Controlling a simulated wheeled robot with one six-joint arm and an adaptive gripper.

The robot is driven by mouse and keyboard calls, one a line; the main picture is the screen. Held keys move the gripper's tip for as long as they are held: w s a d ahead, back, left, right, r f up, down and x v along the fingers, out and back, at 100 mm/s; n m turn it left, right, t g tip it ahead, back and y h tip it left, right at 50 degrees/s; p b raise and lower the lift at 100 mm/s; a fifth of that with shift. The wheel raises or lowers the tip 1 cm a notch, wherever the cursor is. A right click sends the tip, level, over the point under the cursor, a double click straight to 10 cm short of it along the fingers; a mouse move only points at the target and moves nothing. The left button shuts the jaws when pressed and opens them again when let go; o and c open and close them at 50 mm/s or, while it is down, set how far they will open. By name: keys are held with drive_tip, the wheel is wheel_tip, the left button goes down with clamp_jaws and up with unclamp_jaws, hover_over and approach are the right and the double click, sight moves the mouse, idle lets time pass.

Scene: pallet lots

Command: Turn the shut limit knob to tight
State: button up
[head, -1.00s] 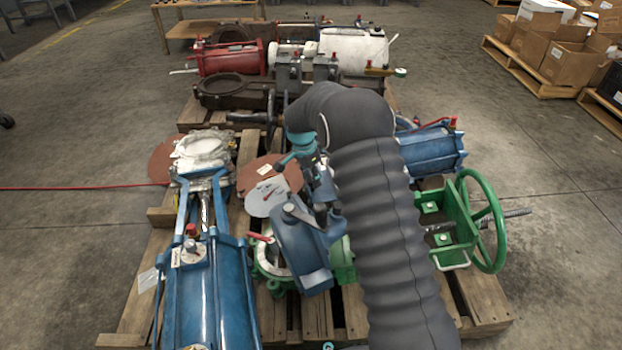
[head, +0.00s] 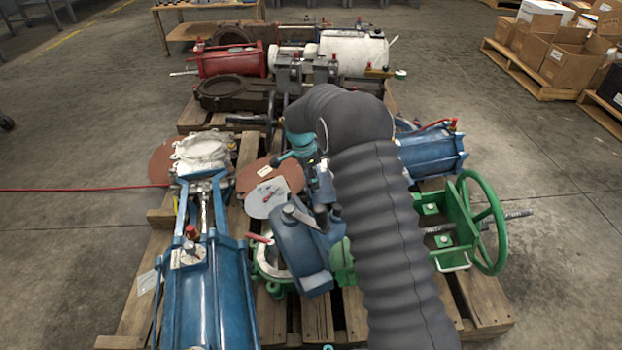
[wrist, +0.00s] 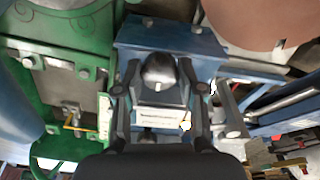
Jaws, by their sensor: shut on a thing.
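A dark, rounded knob (wrist: 158,70) stands on a blue housing (wrist: 205,42) in the wrist view. My gripper (wrist: 161,82) has one finger on each side of the knob and is shut on it. A white label (wrist: 162,114) shows below the knob; its print is too small to read, so I cannot tell the knob's setting. The knob is hidden in that view.
A green valve with a handwheel (head: 487,222) stands to the right, a long blue cylinder (head: 210,295) to the left. A grey disc (head: 268,196) lies close behind the housing. A red cylinder (head: 232,58) and a white tank (head: 355,50) lie farther back. Floor is open on both sides.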

drive_tip(key=o, duration=1.1)
drive_tip(key=r, duration=0.4)
drive_tip(key=a+r, duration=0.1)
drive_tip(key=r, duration=0.3)
drive_tip(key=a+r, duration=0.1)
drive_tip(key=r, duration=0.2)
drive_tip(key=shift+s+r, duration=0.2)
drive_tip(key=shift+r, duration=0.2)
